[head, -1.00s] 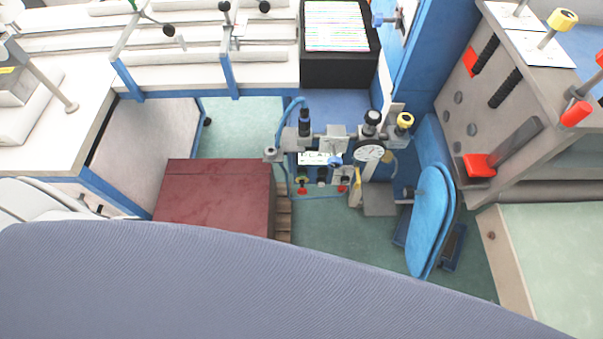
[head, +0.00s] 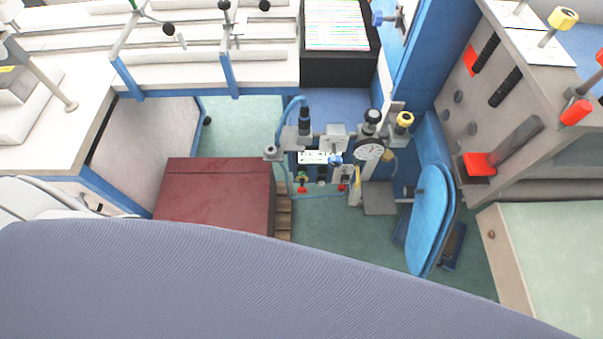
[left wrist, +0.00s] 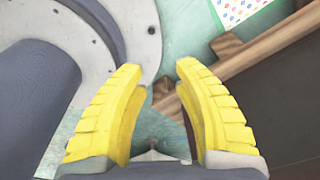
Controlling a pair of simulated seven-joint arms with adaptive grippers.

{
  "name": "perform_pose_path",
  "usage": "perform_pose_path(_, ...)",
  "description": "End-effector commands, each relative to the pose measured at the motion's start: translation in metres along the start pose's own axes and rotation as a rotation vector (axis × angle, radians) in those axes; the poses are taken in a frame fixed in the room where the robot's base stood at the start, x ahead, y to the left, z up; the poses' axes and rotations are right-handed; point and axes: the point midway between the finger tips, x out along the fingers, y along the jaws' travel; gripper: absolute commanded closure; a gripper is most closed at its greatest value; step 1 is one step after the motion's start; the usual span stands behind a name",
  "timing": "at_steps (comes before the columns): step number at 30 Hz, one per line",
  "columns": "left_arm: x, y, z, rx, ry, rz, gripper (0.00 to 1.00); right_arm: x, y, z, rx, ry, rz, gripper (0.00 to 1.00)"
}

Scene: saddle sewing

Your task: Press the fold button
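In the head view, a blue and grey control unit with a dial gauge (head: 369,152) stands in the middle. Low on its front are small red buttons, one at the left (head: 302,190) and one at the right (head: 342,187), with a dark knob (head: 321,182) between them. No label is readable, so I cannot tell which one is the fold button. My left gripper (left wrist: 158,82) shows in the left wrist view with yellow ribbed fingers spread apart and nothing between them. The buttons cannot be made out there. Neither gripper shows in the head view.
A dark red box (head: 215,195) stands left of the unit, and a blue oval pad (head: 430,220) right of it. A grey machine (head: 520,110) fills the right side. Green floor (head: 340,235) is open before the unit. A grey round plate (left wrist: 120,30) lies near my left fingers.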

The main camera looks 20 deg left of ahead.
Motion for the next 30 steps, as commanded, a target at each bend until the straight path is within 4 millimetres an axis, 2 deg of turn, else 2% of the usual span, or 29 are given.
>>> perform_pose_path(1, 0.0, 0.0, 0.0, 0.0, 0.0, 0.0, 0.77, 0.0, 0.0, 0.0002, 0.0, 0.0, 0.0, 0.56)
perform_pose_path(7, 0.0, 0.0, 0.0, 0.0, 0.0, 0.0, 1.0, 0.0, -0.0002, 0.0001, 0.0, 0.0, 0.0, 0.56)
perform_pose_path(30, 0.0, 0.0001, 0.0004, 0.0, -0.001, 0.0, 1.0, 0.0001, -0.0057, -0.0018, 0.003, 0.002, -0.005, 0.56)
